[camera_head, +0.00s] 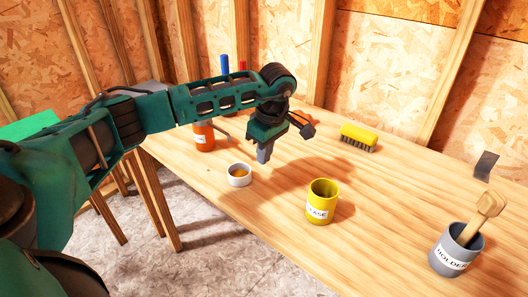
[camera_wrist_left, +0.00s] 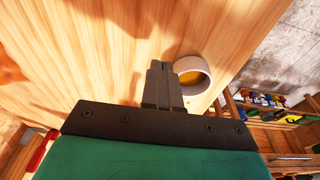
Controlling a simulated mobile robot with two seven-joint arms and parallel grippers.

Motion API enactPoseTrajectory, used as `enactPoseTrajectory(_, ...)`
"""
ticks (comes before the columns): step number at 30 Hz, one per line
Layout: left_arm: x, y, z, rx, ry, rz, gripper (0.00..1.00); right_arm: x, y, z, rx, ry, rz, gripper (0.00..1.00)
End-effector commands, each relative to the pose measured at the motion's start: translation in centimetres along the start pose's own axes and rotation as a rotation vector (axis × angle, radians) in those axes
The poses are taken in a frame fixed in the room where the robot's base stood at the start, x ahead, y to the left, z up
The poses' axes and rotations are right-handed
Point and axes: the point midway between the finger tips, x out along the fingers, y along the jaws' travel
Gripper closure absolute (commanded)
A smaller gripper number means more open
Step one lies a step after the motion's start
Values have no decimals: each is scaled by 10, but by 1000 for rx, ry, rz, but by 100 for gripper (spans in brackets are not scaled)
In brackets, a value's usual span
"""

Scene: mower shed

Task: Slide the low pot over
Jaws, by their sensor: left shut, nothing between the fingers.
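The low pot (camera_head: 239,176) is a small white round dish with something yellow-orange inside. It stands upright on the wooden bench, near its front edge. It also shows in the left wrist view (camera_wrist_left: 204,68), just right of the fingers. My left gripper (camera_head: 263,155) points down just right of and behind the pot in the head view, with its fingers together and empty. My right gripper is not in view.
A yellow labelled pot (camera_head: 321,203) stands to the right on the bench (camera_head: 375,235). A grey holder (camera_head: 455,251) with a wooden tool is further right.

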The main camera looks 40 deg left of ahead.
Motion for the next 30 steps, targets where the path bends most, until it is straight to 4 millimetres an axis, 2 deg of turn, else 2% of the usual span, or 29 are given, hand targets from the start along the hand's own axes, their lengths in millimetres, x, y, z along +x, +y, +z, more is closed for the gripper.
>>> enactPoseTrajectory(1,-5,-1,3,1,-1,1,100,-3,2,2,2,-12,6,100)
enactPoseTrajectory(4,-6,0,29,7,-3,2,100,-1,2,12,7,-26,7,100)
enactPoseTrajectory(9,-13,0,69,6,-2,2,100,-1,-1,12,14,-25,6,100)
enactPoseTrajectory(15,-19,0,104,3,-1,1,100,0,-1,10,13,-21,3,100)
enactPoseTrajectory(21,-22,0,119,0,-1,1,100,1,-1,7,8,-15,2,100)
enactPoseTrajectory(30,-22,-1,120,-1,0,0,100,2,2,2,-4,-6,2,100)
